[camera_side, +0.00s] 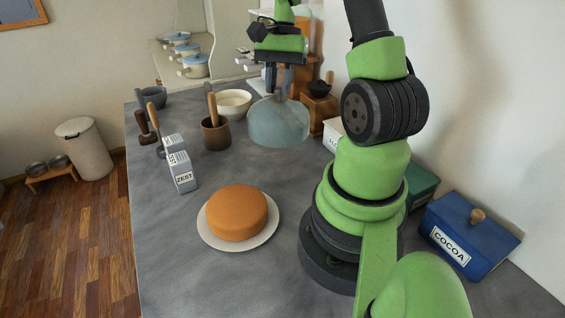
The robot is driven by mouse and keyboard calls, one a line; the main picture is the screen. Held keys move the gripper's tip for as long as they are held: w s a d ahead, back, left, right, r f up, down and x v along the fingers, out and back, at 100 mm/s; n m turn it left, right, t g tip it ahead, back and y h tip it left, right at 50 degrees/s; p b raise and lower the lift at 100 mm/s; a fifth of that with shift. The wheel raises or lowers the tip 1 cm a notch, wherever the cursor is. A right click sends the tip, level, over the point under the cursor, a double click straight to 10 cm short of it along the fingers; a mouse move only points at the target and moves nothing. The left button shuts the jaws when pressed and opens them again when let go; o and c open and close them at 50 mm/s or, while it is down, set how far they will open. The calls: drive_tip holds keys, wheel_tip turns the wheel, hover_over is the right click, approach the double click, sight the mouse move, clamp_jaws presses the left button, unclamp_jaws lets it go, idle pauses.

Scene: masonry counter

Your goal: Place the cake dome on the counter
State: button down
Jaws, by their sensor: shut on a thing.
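The cake dome (279,124) is a clear, bluish glass dome. My gripper (279,91) is above it, pointing down, and is shut on the top of the dome. The dome looks held above the counter (300,172), behind the cake in the picture; its exact height is hard to tell. The orange-brown cake (238,211) sits uncovered on a pale round plate (238,243) on the counter, nearer the camera.
Left of the dome are a brown crock (216,136) with a wooden handle, a cream bowl (233,102) and grey labelled boxes (182,172). A blue cocoa box (466,237) stands right of my arm. The counter left and front of the cake is clear.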

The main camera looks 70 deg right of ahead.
drive_tip(key=shift+s+d+m, duration=0.3)
drive_tip(key=shift+d, duration=0.15)
wheel_tip(320, 180, down, 10)
drive_tip(key=shift+r, duration=0.15)
drive_tip(key=shift+d, duration=0.1)
drive_tip(key=c, duration=1)
unclamp_jaws()
